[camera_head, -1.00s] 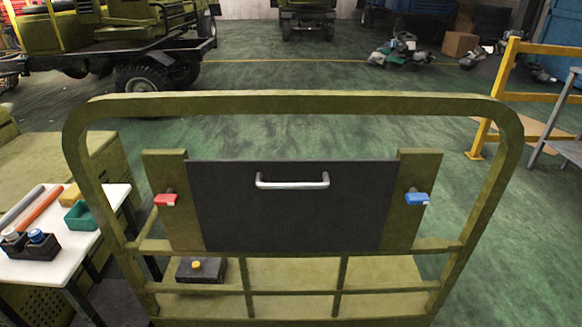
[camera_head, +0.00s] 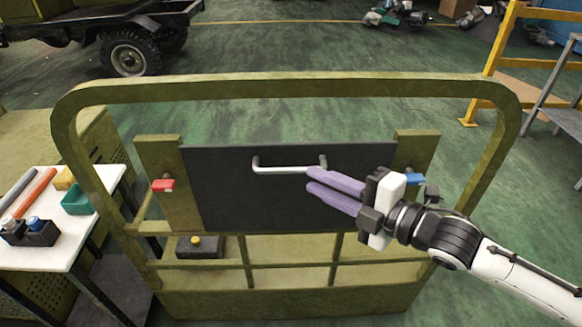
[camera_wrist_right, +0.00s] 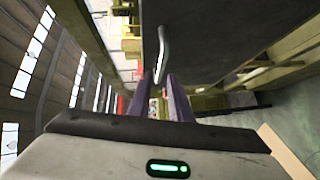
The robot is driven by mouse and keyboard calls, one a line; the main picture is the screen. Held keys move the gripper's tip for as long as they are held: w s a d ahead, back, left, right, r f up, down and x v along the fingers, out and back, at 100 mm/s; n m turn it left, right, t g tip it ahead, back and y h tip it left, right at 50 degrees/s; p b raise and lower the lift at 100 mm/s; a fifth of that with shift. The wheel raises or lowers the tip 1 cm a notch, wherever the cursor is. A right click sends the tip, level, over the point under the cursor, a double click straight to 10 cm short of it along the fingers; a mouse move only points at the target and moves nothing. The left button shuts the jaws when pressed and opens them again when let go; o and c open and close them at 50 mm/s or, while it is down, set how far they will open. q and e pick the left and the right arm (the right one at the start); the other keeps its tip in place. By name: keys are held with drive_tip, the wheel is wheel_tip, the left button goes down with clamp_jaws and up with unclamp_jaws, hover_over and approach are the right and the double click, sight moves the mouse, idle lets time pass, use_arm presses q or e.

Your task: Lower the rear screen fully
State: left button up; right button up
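The rear screen (camera_head: 240,190) is a dark flat panel between two olive posts inside a tubular frame (camera_head: 290,88). A silver bar handle (camera_head: 285,169) is near its top edge, and it also shows in the right wrist view (camera_wrist_right: 162,52). A red latch (camera_head: 163,185) is on the left post and a blue latch (camera_head: 415,179) on the right. My right gripper (camera_head: 309,180) has purple fingers, open with a narrow gap, at the handle's right end. In the right wrist view its fingers (camera_wrist_right: 157,84) stand either side of the handle's line; contact is unclear. My left gripper is out of view.
A white table (camera_head: 60,225) with a green tray (camera_head: 77,200) and tools stands at the left. A yellow railing (camera_head: 492,60) is at the right. Lower frame rails (camera_head: 290,262) cross below the screen. Green floor lies open behind the frame.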

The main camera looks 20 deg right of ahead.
sight(294, 172)
drive_tip(key=x, duration=0.8)
drive_tip(key=shift+p, duration=0.3)
clamp_jaws()
drive_tip(key=shift+f, duration=0.1)
